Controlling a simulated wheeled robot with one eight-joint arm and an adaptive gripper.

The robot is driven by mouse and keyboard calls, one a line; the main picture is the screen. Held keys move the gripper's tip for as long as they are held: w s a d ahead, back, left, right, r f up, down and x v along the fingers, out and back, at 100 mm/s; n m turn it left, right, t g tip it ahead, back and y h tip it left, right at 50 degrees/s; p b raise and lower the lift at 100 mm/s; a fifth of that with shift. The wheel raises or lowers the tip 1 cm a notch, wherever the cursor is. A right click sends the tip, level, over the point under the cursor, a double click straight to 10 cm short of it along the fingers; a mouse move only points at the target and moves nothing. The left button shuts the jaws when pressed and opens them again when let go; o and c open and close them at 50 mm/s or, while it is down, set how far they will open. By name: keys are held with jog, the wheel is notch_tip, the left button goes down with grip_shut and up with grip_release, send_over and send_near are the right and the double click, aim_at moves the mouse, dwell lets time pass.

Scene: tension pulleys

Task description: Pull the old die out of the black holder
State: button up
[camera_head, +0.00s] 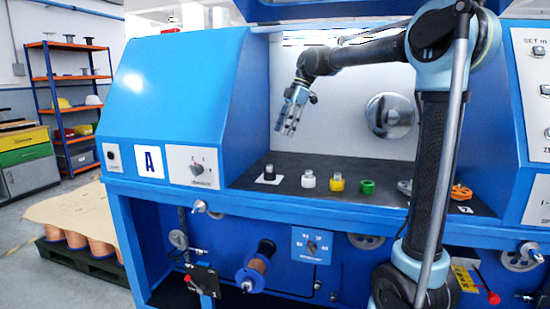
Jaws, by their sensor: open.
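A small black holder (269,172) stands on a white patch at the left of the dark work shelf. A die inside it is too small to make out. My gripper (286,130) is open and empty, pointing down. It hangs in the air above the shelf, above and a little right of the black holder, and touches nothing.
To the right on the shelf (330,201) stand a white piece (308,181), a yellow piece with a white top (337,183), a green piece (367,187) and orange-grey parts (461,192). Blue machine housing (185,95) closes the left side. A round metal disc (389,114) is on the back wall.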

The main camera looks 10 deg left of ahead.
aim_at(270, 170)
jog(key=x, duration=1.4)
jog(key=shift+d, duration=0.1)
grip_shut()
